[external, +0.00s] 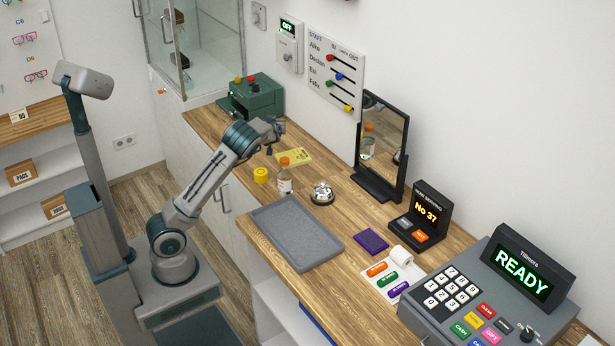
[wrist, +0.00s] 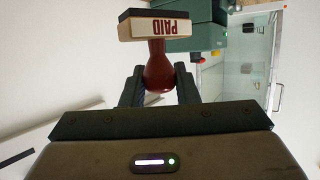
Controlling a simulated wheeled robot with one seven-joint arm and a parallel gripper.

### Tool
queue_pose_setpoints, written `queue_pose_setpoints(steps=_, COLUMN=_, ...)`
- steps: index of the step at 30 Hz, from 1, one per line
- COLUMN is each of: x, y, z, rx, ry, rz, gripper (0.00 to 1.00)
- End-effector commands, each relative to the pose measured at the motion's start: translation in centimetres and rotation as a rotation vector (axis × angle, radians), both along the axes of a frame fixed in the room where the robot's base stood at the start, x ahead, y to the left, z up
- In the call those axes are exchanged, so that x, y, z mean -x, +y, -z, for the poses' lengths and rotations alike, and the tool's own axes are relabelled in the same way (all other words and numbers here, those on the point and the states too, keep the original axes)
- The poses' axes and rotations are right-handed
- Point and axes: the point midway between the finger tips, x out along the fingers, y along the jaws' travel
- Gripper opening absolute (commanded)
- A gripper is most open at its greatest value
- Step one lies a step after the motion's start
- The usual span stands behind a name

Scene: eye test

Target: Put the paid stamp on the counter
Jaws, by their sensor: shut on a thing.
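The paid stamp has a dark red handle (wrist: 158,72) and a pale block (wrist: 160,27) marked PAID with a dark edge. In the wrist view it reads upside down. My gripper (wrist: 160,85) is shut on the red handle. In the external view my gripper (external: 274,131) is above the far part of the wooden counter (external: 350,214), in front of the green box. The stamp is not clearly visible there.
On the counter are a grey tray (external: 268,207), a bottle (external: 285,183), a yellow roll (external: 261,175), a bell (external: 322,193), a mirror (external: 381,150), a purple pad (external: 371,241) and a cash register (external: 455,295). A green box (external: 255,97) stands at the far end. Bare wood shows between tray and mirror.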

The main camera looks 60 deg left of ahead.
Motion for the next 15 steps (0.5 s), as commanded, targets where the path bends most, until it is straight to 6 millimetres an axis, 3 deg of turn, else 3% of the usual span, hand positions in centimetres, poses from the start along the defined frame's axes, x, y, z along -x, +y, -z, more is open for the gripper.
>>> queue_pose_setpoints(steps=15, x=0.8, y=8.1, z=4.8, rx=0.0, ry=0.0, rz=-0.012, gripper=0.05)
